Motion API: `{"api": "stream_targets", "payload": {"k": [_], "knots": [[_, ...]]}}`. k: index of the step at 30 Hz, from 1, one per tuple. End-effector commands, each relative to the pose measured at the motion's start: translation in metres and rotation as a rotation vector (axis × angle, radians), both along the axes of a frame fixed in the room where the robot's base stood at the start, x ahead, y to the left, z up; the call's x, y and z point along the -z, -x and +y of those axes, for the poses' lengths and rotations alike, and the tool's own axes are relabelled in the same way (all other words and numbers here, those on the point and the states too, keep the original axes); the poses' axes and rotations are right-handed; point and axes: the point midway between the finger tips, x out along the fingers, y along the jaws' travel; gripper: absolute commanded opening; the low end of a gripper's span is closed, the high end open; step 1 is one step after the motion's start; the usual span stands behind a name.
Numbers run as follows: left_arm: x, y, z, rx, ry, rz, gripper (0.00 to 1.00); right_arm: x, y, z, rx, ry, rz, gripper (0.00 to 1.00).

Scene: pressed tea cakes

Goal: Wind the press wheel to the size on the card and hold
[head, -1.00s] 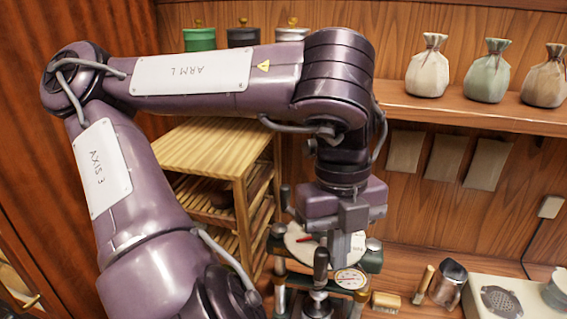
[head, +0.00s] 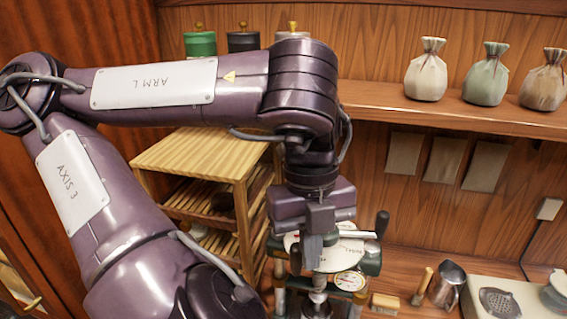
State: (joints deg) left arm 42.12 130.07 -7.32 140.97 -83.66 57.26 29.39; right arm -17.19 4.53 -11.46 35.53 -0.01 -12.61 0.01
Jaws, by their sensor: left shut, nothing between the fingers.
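The press (head: 371,263) stands on the counter, with a dark green crossbar, metal posts and a small round gauge (head: 349,281) on its front. Above the crossbar is a white disc (head: 352,252) with small writing that I cannot read. A dark knob (head: 382,224) of the press wheel sticks up at the right, and another dark handle (head: 296,260) stands at the left. My left gripper (head: 311,258) points down in front of the wheel, shut and empty. It hides part of the disc and wheel; contact cannot be told. I cannot pick out the size card. My right gripper is out of view.
A slatted wooden rack (head: 205,160) stands left of the press, behind my left arm. A brush (head: 421,287), a metal jug (head: 447,284) and a pale tray (head: 480,290) are to the right. Cloth bags (head: 427,70) sit on the shelf above.

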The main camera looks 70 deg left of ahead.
Motion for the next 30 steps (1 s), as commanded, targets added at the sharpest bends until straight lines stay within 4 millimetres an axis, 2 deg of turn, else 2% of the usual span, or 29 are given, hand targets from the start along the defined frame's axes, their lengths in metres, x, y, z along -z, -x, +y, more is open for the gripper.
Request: {"api": "stream_targets", "payload": {"k": [8,21,30], "knots": [[0.000,0.001,0.001,-0.001,-0.001,0.001,0.00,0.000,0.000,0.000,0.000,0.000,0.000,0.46],[0.000,0.020,0.028,-0.003,-0.001,0.001,0.00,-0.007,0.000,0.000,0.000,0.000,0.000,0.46],[0.000,0.020,0.029,0.000,0.000,0.001,0.00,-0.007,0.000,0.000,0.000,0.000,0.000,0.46]]}}
